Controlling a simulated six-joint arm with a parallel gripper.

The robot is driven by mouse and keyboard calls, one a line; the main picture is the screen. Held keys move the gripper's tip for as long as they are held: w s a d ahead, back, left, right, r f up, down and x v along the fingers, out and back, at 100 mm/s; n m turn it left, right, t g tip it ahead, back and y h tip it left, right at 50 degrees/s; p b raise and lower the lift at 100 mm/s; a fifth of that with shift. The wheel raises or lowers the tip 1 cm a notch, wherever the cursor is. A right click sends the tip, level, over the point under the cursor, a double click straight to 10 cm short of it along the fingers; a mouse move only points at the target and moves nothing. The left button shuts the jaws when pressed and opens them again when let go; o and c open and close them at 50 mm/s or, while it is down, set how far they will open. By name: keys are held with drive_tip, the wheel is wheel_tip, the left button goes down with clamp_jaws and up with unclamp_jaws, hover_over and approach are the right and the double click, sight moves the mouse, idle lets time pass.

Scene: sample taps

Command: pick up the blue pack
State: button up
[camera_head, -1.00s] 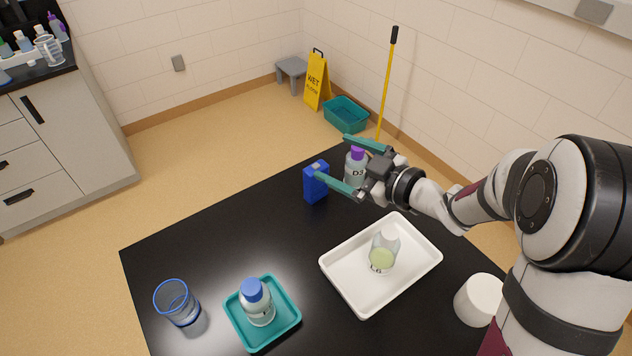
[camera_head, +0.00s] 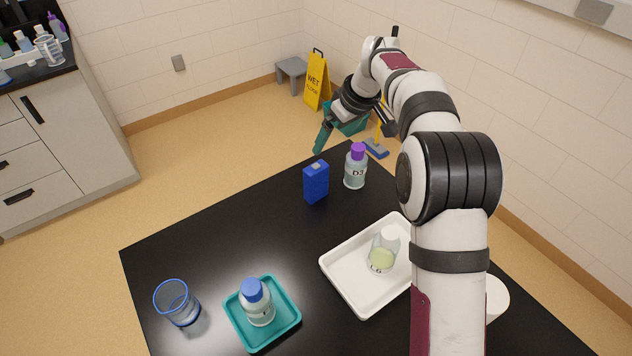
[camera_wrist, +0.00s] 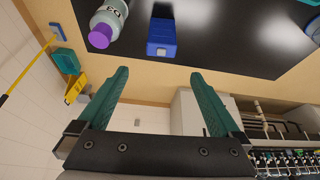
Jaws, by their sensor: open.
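The blue pack (camera_head: 316,183) stands upright near the far edge of the black table, just left of the purple-capped bottle marked D3 (camera_head: 355,168). In the wrist view the blue pack (camera_wrist: 161,38) lies beyond my fingertips, between and above them in the picture, with the D3 bottle (camera_wrist: 108,20) to its left. My gripper (camera_head: 325,143) is raised near the table's far edge, apart from the pack. In the wrist view my gripper (camera_wrist: 156,75) has its two teal fingers spread wide with nothing between them.
A white tray (camera_head: 345,293) holds a bottle with pale green liquid (camera_head: 381,255). A teal tray (camera_head: 285,335) holds a blue-capped bottle (camera_head: 257,303). A blue-rimmed glass (camera_head: 178,303) stands at front left. A white round object (camera_head: 496,298) is partly behind my arm. The table's left middle is clear.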

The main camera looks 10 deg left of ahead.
sight(317, 167)
drive_tip(key=x, duration=1.5)
drive_tip(key=shift+s+a+f, duration=0.1)
drive_tip(key=shift+a+f, duration=0.05)
drive_tip(key=shift+f, duration=0.15)
drive_tip(key=shift+r, duration=0.1)
clamp_jaws()
